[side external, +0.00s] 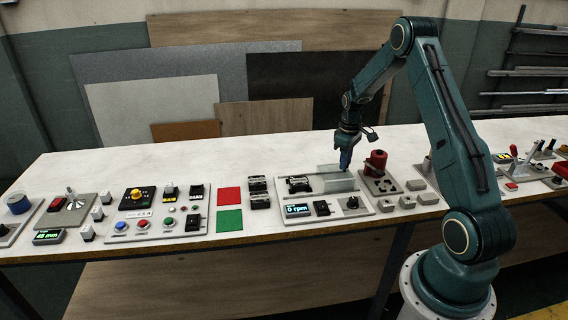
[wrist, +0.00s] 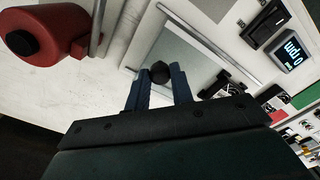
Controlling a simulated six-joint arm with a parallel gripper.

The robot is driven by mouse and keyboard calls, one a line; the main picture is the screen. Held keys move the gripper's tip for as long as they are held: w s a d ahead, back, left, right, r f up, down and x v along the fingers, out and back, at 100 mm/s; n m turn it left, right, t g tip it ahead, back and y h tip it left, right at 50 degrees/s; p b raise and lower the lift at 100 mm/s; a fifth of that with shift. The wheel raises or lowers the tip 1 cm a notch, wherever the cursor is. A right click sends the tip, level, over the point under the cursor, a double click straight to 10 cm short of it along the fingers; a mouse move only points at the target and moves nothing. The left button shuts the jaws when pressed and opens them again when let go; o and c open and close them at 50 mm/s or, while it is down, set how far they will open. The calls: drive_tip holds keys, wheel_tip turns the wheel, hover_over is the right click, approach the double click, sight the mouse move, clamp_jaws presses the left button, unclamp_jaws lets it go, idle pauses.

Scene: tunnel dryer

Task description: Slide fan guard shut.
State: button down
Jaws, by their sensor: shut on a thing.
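The fan guard is a pale grey sliding plate (side external: 338,184) at the right part of the rpm panel (side external: 365,208). In the wrist view the plate (wrist: 188,58) fills the middle, with a dark knob (wrist: 160,71) on it. My gripper (side external: 345,168) is down at the guard. In the wrist view its blue fingers (wrist: 160,90) are shut on the knob, one on each side. A dark fitting (side external: 298,184) stands uncovered to the left of the guard in the side view. The fingertips' exact contact is partly hidden.
A red cylindrical device (side external: 376,163) stands close to the right of the guard. A display (side external: 297,209) reading 0 rpm, a black switch (side external: 322,208) and a knob (side external: 352,202) sit in front. Metal rails (wrist: 212,46) run beside the plate. The bench behind is clear.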

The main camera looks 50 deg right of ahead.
drive_tip(key=w+a, duration=0.9)
drive_tip(key=shift+w+a+r, duration=0.1)
drive_tip(key=shift+w, duration=0.05)
drive_tip(key=c, duration=1.2)
unclamp_jaws()
drive_tip(key=shift+r, duration=0.1)
drive_tip(key=shift+r, duration=0.2)
wheel_tip(320, 180, up, 13)
